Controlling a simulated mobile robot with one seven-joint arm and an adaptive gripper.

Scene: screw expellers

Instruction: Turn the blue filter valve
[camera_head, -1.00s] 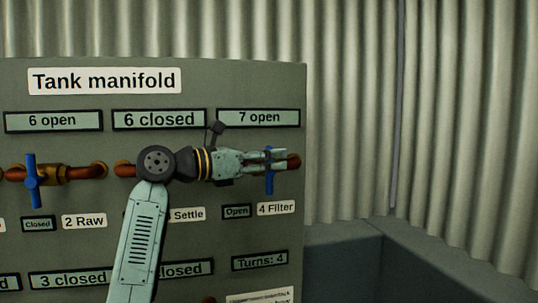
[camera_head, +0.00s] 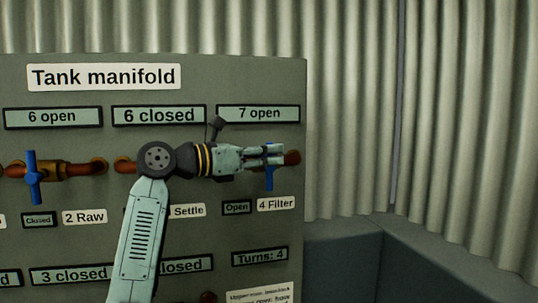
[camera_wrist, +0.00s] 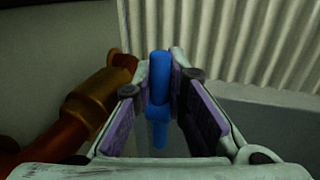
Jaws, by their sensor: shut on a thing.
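The blue filter valve handle (camera_head: 269,180) is at the right end of the panel, above the "4 Filter" label (camera_head: 276,204). The display beside that label reads "Open" (camera_head: 237,208). My gripper (camera_head: 272,153) reaches it from the left and covers the handle's upper part in the head view. In the wrist view the blue handle (camera_wrist: 159,95) stands upright between the purple-padded fingers of my gripper (camera_wrist: 162,98), which is shut on it. The orange-brown valve body (camera_wrist: 92,98) is left of the fingers.
The Tank manifold panel (camera_head: 230,82) carries another blue valve (camera_head: 33,178) above "2 Raw" (camera_head: 84,216). Displays read "7 open" (camera_head: 259,114), "6 closed" (camera_head: 159,115) and "Turns: 4" (camera_head: 260,256). A corrugated wall (camera_head: 350,110) and dark low box (camera_head: 345,250) are to the right.

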